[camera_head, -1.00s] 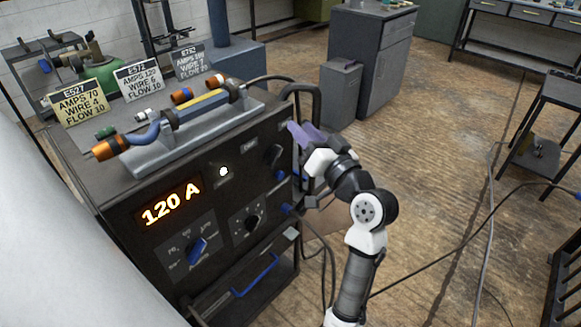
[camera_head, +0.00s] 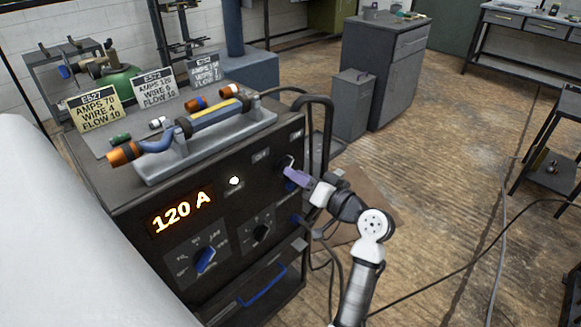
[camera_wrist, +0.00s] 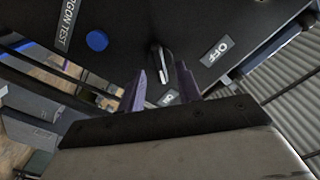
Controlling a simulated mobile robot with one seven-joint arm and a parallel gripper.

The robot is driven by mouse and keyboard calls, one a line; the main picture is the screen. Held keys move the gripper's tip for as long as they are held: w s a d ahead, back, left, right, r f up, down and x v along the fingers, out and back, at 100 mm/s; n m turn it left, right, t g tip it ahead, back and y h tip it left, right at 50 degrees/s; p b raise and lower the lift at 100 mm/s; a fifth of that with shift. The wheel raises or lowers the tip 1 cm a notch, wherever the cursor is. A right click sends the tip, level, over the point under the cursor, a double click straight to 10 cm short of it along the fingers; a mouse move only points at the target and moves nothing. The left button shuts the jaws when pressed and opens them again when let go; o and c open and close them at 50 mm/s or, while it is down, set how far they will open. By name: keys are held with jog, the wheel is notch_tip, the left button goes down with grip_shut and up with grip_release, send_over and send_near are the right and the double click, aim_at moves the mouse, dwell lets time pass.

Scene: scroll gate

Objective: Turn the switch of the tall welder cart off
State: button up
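The welder cart (camera_head: 130,215) stands at the left in the head view, its dark front panel showing a lit "120 A" display. Its black switch (camera_head: 289,163) is at the panel's upper right, between the OFF label (camera_head: 261,155) and the ON label (camera_head: 297,134). In the wrist view the switch handle (camera_wrist: 160,65) points toward the ON label (camera_wrist: 168,97); the OFF label (camera_wrist: 216,52) is to its right. My gripper (camera_head: 291,174) has purple fingers at the panel. In the wrist view my gripper (camera_wrist: 161,72) is open, fingers on either side of the handle; contact is unclear.
A blue button (camera_wrist: 97,41) sits near the switch. A torch (camera_head: 190,125) and several signs stand on the cart top. A black handle (camera_head: 322,112) rises at the cart's right edge. Cables hang below my gripper. A grey cabinet (camera_head: 372,70) stands behind; floor at right is mostly clear.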

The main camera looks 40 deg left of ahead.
jog(key=a, duration=0.3)
jog(key=shift+w+a, duration=0.1)
jog(key=shift+w, duration=0.05)
grip_shut()
